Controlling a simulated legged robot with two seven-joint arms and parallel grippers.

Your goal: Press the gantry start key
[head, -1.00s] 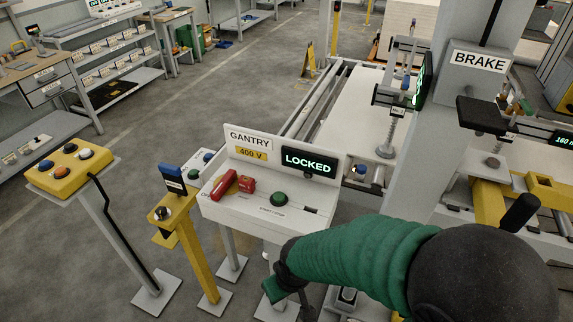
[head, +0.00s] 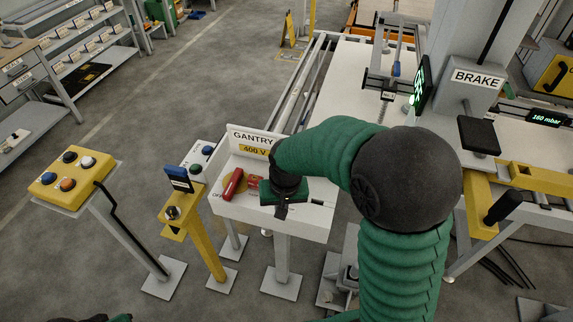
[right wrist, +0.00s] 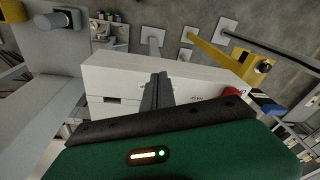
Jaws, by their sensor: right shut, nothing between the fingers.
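The white gantry control box (head: 228,209) stands on a post in the middle of the head view, with a GANTRY label and a yellow 400 V plate (head: 254,150) on its back panel. My right gripper (head: 283,211) is over the right part of its top. The gripper is shut and empty, with its fingers pointing down at the box. The right wrist view shows the closed fingers (right wrist: 158,92) in front of the white box (right wrist: 120,78). The green start key is hidden behind my gripper in both views. Whether the fingers touch the box is unclear.
A red handle (head: 232,184) and a red block (head: 254,184) are on the box left of my gripper. A yellow post (head: 183,213) and a yellow button box (head: 72,176) stand to the left. The brake column (head: 470,75) stands to the right.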

